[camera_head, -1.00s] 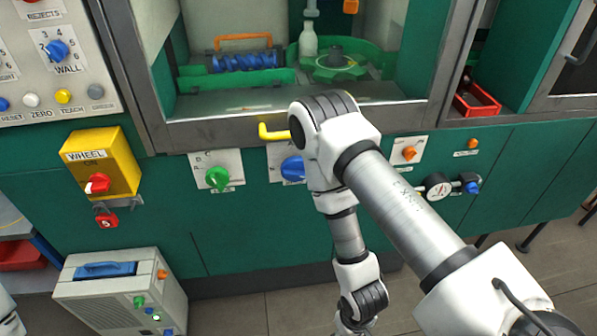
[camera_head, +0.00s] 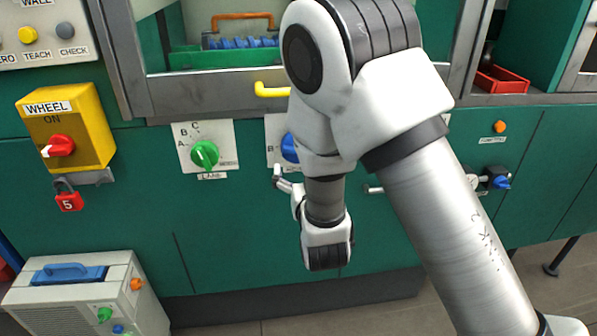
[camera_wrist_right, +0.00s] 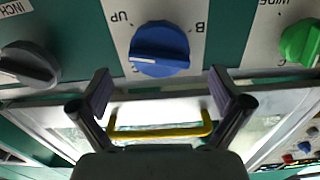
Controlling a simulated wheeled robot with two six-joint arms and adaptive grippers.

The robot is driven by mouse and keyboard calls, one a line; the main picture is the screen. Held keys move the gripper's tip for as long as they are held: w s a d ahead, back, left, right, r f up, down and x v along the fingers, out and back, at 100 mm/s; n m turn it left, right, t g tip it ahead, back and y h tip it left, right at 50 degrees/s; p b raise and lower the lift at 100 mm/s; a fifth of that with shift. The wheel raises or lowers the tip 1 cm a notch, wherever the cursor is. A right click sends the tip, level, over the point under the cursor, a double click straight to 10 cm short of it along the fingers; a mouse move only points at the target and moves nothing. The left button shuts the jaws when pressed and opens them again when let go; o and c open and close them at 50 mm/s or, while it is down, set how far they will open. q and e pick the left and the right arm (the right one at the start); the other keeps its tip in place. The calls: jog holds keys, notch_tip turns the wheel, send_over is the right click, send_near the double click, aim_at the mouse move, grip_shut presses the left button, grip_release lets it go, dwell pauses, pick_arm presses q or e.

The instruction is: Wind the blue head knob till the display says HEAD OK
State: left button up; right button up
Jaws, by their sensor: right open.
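The blue head knob (camera_head: 289,147) is on a pale plate on the green panel front, partly hidden by my right arm in the head view. In the right wrist view the blue knob (camera_wrist_right: 160,48) shows whole, between upside-down UP and B marks, its white line toward the lower left. My right gripper (camera_wrist_right: 162,92) is open and empty. Its two fingers are spread apart, with the knob above the gap between the tips in that picture; they do not hold it. My left gripper is out of view. I see no display.
A yellow handle (camera_head: 272,90) is above the knob. A green knob (camera_head: 205,155) is to its left, near the yellow WHEEL box (camera_head: 66,128) with red switch. A grey box (camera_head: 85,295) stands on the floor at lower left. A blue valve (camera_head: 500,181) is at right.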

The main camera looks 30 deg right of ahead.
aim_at(287, 146)
jog(key=x, duration=0.7)
jog(key=shift+w+d, duration=0.1)
jog(key=shift+w, duration=0.05)
jog(key=c, duration=0.9)
